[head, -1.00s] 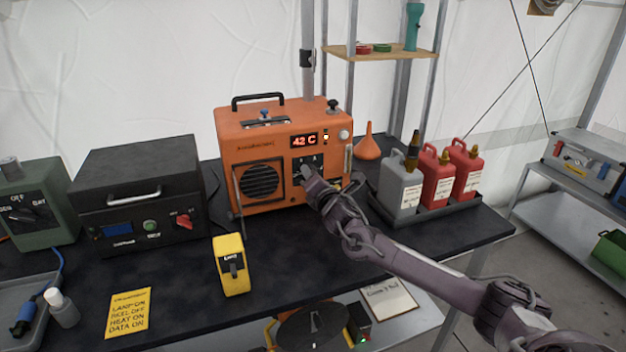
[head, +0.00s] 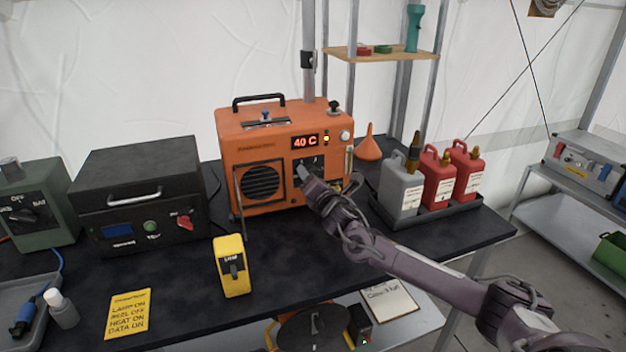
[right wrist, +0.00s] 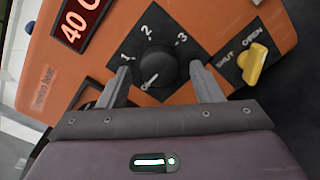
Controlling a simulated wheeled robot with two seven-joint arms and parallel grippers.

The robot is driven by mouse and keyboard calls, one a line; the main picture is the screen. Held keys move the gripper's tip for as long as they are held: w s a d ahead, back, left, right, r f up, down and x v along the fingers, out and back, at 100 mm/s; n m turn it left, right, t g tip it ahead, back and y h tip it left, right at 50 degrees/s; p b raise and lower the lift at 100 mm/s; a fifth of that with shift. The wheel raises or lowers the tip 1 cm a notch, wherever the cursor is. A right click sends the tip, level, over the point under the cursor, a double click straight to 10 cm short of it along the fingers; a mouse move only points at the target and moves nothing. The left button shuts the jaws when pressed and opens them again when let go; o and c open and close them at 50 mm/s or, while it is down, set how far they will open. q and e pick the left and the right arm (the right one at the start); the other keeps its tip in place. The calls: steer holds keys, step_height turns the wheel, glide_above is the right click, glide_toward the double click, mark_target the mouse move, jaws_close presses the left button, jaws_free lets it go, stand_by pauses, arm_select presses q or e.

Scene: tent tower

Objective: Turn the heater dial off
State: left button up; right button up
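The orange heater (head: 262,135) stands at the back of the dark table, and its display (head: 305,142) reads 40 C. In the right wrist view its black dial (right wrist: 156,66) is on a black plate with marks 1, 2 and 3. The dial's white pointer line points to the lower left, away from 2 and 3; any mark there is hard to see. My right gripper (right wrist: 161,70) is open, one finger on each side of the dial, with visible gaps. My left gripper is not in view.
A yellow SHUT/OPEN lever (right wrist: 254,62) is right of the dial. A tray (head: 433,218) with a grey can and two red cans stands right of the heater. A black box (head: 135,180) is to the left, and a yellow switch box (head: 231,266) stands in front.

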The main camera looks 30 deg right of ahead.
steer(key=v, duration=0.7)
steer(key=shift+s+b, duration=0.4)
steer(key=shift+b, duration=0.05)
steer(key=shift+a, duration=0.1)
